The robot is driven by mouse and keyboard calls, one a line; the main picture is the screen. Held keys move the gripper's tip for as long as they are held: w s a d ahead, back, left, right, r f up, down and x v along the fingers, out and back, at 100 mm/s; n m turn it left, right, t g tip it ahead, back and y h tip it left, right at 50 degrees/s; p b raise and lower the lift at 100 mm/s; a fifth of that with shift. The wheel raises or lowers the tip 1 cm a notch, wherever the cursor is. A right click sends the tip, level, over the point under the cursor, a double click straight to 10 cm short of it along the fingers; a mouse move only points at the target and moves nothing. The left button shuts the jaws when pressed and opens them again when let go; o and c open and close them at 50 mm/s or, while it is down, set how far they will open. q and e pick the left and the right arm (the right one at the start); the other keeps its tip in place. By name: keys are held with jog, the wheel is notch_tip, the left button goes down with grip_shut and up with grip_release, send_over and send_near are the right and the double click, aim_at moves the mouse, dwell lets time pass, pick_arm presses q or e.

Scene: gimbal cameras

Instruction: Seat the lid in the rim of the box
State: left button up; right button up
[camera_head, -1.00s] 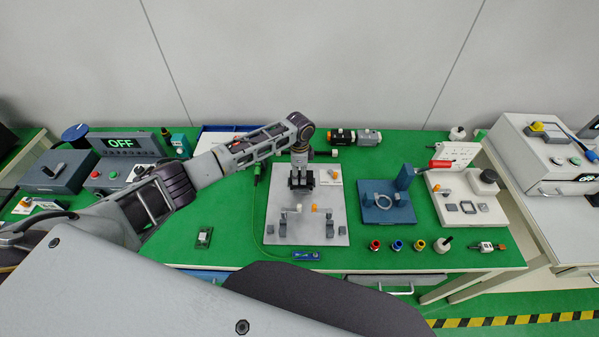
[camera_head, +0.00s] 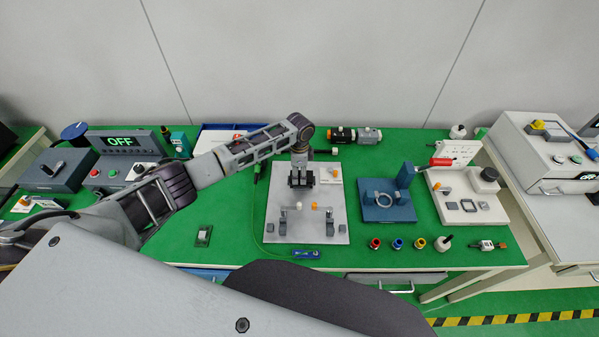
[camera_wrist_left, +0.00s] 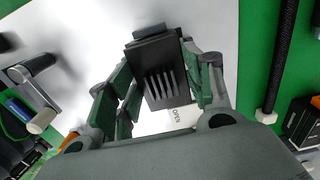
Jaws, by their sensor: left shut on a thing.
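My left gripper (camera_head: 301,180) points down over the light grey plate (camera_head: 280,235) on the green table. In the left wrist view, its two fingers close on a dark slotted piece (camera_wrist_left: 167,88), which I take to be the lid. A dark block with a grey tab (camera_wrist_left: 152,36) shows at the far end of the slotted piece. I cannot tell whether this block is the box or part of the lid. In the head view the gripper hides the spot below it, and I cannot make out the box rim or any contact. My right gripper is not in view.
Two small clamps with orange (camera_head: 315,206) and white tips stand on the front of the plate. A blue fixture with a ring (camera_head: 388,208) stands to the right. Green table left of that is mostly clear.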

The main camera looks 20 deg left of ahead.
aim_at(299, 173)
pick_arm(q)
jog(key=shift+f, duration=0.35)
jog(key=o, duration=1.1)
jog(key=shift+r, duration=0.1)
jog(key=shift+r, duration=5.9)
jog(key=shift+s+f, duration=0.1)
